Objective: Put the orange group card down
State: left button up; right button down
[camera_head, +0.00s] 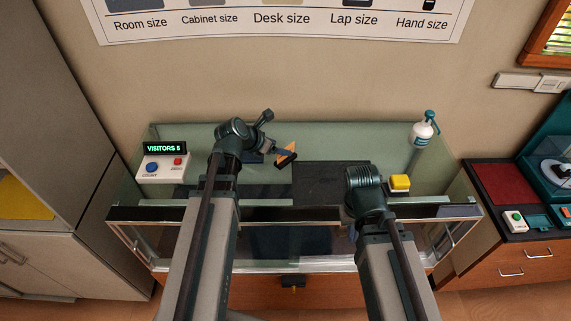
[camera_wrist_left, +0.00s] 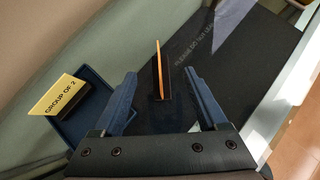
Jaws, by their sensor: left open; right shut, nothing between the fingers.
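The orange group card (camera_head: 288,147) is at the tip of my left gripper (camera_head: 284,157), above the glass counter. In the left wrist view the orange card (camera_wrist_left: 159,56) shows nearly edge-on and upright, with a dark foot below it. It stands between the two spread blue fingers of my left gripper (camera_wrist_left: 160,78), with a gap on each side. I cannot tell whether its foot rests fully on the surface. My right arm reaches over the counter's right half; its gripper fingers are hidden behind its wrist.
A black mat (camera_head: 318,176) lies mid-counter. A visitor counter box (camera_head: 161,168) is at left, a yellow button (camera_head: 400,182) and a white bottle (camera_head: 421,135) at right.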

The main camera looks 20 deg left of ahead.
aim_at(294, 152)
pick_arm(q)
jog(key=b+x, duration=0.1)
jog(key=x, duration=0.2)
jog(key=shift+f, duration=0.1)
jog(key=shift+w, duration=0.1)
pick_arm(e)
notch_tip(294, 152, down, 2)
jog(key=shift+f, duration=0.1)
pick_arm(q)
jog(key=b+x, duration=0.4)
jog(key=x, duration=0.1)
jog(key=shift+f, duration=0.1)
jog(key=shift+c, duration=0.4)
grip_shut()
pick_arm(e)
notch_tip(294, 152, down, 4)
jog(key=shift+r, duration=0.15)
